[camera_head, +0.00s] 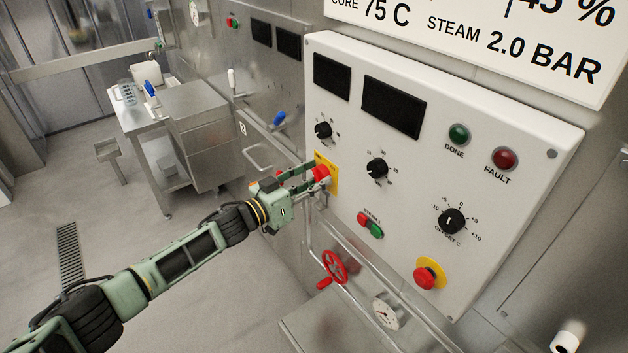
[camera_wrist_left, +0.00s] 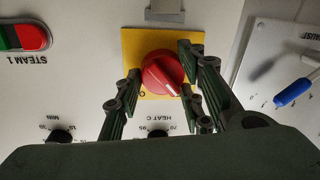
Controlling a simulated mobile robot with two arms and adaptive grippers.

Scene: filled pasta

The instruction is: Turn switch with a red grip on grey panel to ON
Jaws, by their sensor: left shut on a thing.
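The grey panel (camera_head: 400,185) is mounted on the wall. On its left edge is a switch with a red grip (camera_head: 321,172) on a yellow plate (camera_head: 333,178). In the left wrist view the panel appears upside down. There the red grip (camera_wrist_left: 163,72) is round with a white mark pointing to the lower right, and the yellow plate (camera_wrist_left: 132,45) lies behind it. My left gripper (camera_head: 316,173) is at the switch, its fingers on either side of the red grip and shut on it. The plate's lettering is mostly hidden. My right gripper is not in view.
The panel also carries black knobs (camera_head: 376,168), a green and red button pair (camera_head: 370,225), and a red mushroom button (camera_head: 430,274). Below are a red handwheel (camera_head: 334,266) and a gauge (camera_head: 386,312). A steel table (camera_head: 178,103) stands at the back left.

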